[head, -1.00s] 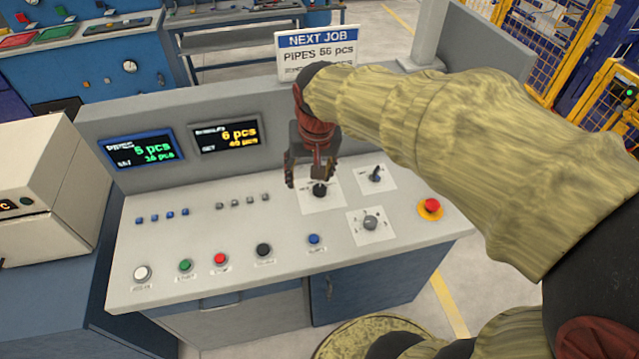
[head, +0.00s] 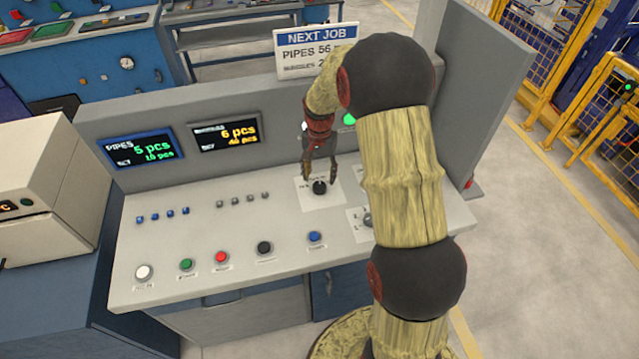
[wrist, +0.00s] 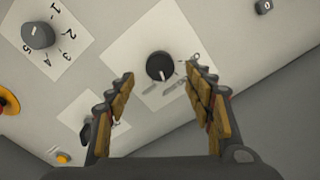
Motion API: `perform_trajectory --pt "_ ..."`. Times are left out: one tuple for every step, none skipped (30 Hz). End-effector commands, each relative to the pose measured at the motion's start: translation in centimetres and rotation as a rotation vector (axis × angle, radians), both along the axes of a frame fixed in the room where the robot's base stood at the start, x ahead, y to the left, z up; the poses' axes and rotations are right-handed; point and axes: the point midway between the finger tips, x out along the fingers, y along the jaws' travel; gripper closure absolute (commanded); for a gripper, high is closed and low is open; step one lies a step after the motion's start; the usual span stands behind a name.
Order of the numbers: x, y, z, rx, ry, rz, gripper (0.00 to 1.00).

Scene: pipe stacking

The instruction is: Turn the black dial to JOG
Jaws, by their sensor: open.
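The black dial (head: 319,187) sits on a white label plate on the sloped grey console. In the wrist view the dial (wrist: 160,66) is round with a light pointer mark, and the small print around it is too blurred to read. My gripper (head: 320,178) is just above and behind the dial in the head view. In the wrist view my gripper (wrist: 163,84) is open, with one finger on each side of the dial's line of view. The fingers look apart from the dial; whether they touch it cannot be told.
A grey numbered knob (wrist: 38,36) sits on another plate nearby. Several push buttons, such as the blue one (head: 314,237), line the console front. Two displays (head: 225,134) stand on the back panel. A sign (head: 305,52) stands behind. My arm covers the console's right part.

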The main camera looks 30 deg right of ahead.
Motion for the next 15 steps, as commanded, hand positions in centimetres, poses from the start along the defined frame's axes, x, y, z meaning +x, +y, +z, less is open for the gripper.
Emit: perform_trajectory --pt "-0.1 0.0 -1.1 0.0 0.003 0.0 0.47" --pt "-0.1 0.0 -1.5 0.001 0.002 0.001 0.47" --pt "-0.1 0.0 -2.1 0.001 0.002 0.001 0.47" --pt "-0.1 0.0 -2.5 0.001 0.002 0.001 0.47" --pt "0.0 0.0 -2.8 0.0 0.001 0.001 0.47" --pt "0.0 0.0 -3.3 0.0 0.001 0.001 0.47" --pt "0.0 0.0 -3.6 0.0 0.001 0.001 0.47" --pt "0.0 0.0 -3.8 0.0 0.001 0.001 0.47" --pt "0.0 0.0 -4.1 0.0 0.001 0.001 0.47" --pt "0.0 0.0 -4.2 0.001 0.001 0.001 0.47" --pt "0.0 0.0 -4.3 0.0 0.0 0.001 0.47" --pt "0.0 0.0 -4.4 -0.001 -0.001 0.001 0.47" --pt "0.0 0.0 -4.5 0.0 -0.001 0.002 0.47" --pt "0.0 0.0 -4.5 0.0 -0.001 0.002 0.47" --pt "0.0 0.0 -4.5 0.0 -0.001 0.002 0.47"
